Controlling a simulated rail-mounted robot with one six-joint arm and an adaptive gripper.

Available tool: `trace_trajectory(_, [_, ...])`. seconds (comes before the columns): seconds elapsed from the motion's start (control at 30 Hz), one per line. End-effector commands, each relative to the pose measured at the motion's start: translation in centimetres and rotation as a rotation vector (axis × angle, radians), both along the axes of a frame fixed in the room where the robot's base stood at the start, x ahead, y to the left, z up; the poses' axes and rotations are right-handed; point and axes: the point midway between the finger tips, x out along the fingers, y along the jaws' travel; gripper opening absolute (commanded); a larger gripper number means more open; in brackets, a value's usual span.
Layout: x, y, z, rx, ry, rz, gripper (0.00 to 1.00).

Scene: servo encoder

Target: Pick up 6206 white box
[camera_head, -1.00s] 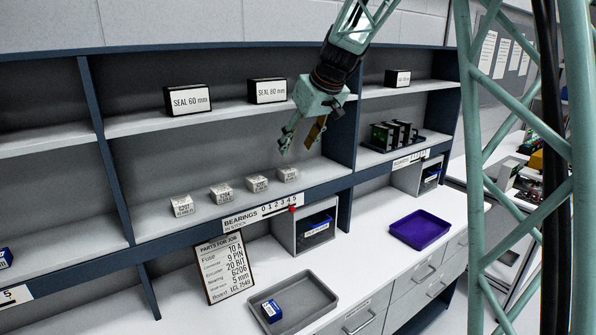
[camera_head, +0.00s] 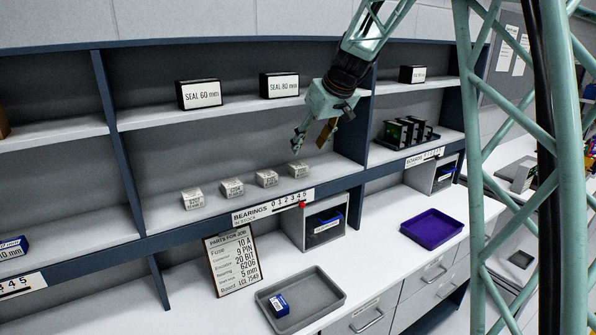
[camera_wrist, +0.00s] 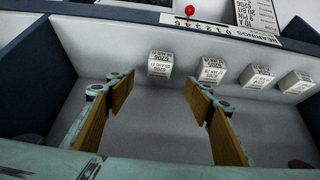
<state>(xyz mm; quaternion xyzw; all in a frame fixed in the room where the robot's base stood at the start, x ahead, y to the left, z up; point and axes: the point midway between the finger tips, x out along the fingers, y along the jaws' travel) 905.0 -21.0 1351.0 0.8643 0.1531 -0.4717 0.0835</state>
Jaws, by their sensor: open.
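Several small white boxes stand in a row on the bearings shelf. The rightmost white box (camera_head: 298,170) in the head view is the leftmost white box (camera_wrist: 160,64) in the wrist view. The print is too small to tell surely which box is 6206. My gripper (camera_head: 308,143) is open and empty, above and behind the right end of the row. In the wrist view, my gripper (camera_wrist: 161,88) has its fingers spread, with the leftmost box beyond and between the fingertips, apart from both. The other boxes lie to the right there.
The shelf's front edge carries a bearings count strip (camera_head: 272,207) with a red marker (camera_head: 302,205). An upright divider (camera_head: 360,125) stands right of my gripper. Black seal boxes (camera_head: 199,93) sit on the shelf above. A grey tray (camera_head: 335,292) and a purple tray (camera_head: 432,229) lie on the counter.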

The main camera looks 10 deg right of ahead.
Motion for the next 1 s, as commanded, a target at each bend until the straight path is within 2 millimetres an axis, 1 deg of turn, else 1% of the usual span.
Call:
trace_trajectory(0.03, [0.3, 0.2, -0.7, 0.000, 0.002, 0.001, 0.48])
trace_trajectory(0.3, [1.9, 0.7, -3.3, 0.000, 0.002, 0.001, 0.48])
trace_trajectory(0.5, [2.8, 1.0, -4.7, 0.000, 0.001, -0.001, 0.48])
trace_trajectory(0.7, [3.1, 1.1, -5.1, 0.000, 0.000, 0.000, 0.48])
trace_trajectory(1.0, [3.1, 1.1, -5.2, 0.000, 0.001, 0.000, 0.48])
